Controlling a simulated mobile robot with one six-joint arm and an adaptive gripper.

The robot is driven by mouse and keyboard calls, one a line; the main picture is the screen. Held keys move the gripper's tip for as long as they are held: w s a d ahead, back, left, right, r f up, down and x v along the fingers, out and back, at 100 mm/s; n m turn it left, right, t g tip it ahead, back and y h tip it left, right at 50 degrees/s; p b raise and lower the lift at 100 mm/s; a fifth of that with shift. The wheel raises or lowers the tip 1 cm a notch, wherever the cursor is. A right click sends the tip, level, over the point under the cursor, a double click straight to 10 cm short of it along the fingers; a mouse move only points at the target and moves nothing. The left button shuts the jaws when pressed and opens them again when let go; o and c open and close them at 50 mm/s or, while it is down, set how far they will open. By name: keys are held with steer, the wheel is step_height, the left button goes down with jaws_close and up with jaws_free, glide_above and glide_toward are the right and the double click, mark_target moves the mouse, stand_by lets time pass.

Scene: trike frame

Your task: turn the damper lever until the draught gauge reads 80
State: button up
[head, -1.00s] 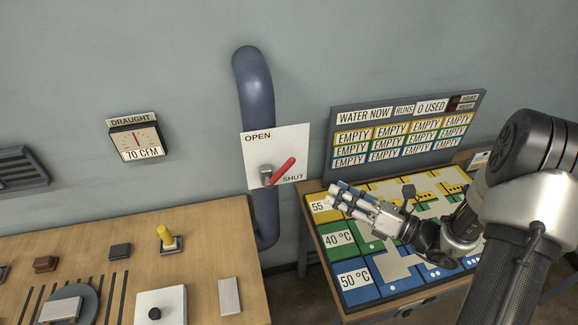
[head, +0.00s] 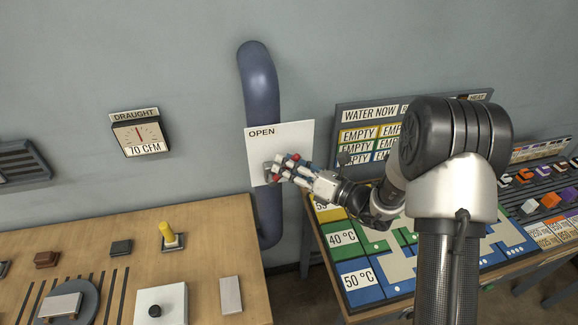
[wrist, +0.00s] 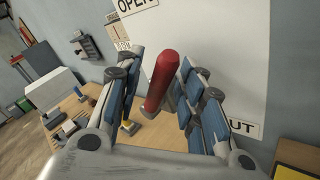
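The draught gauge (head: 138,135) hangs on the wall at the left in the head view and reads 70 CFM. The damper plate (head: 292,138) is white, marked OPEN at its upper left; SHUT shows partly in the wrist view. My gripper (head: 280,168) is in front of the plate at the lever. In the wrist view the red damper lever (wrist: 161,80) stands between the two open blue-padded fingers. The left finger is apart from it; the right finger is close, and I cannot tell whether it touches. In the head view my fingers hide most of the lever.
A blue pipe (head: 258,80) runs down behind the plate. A wooden bench (head: 200,222) with a yellow-handled switch (head: 168,235) stands below left. A coloured board table (head: 345,240) stands below right, under a sign board (head: 358,114).

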jaws_close()
stand_by(0.5)
stand_by(0.3)
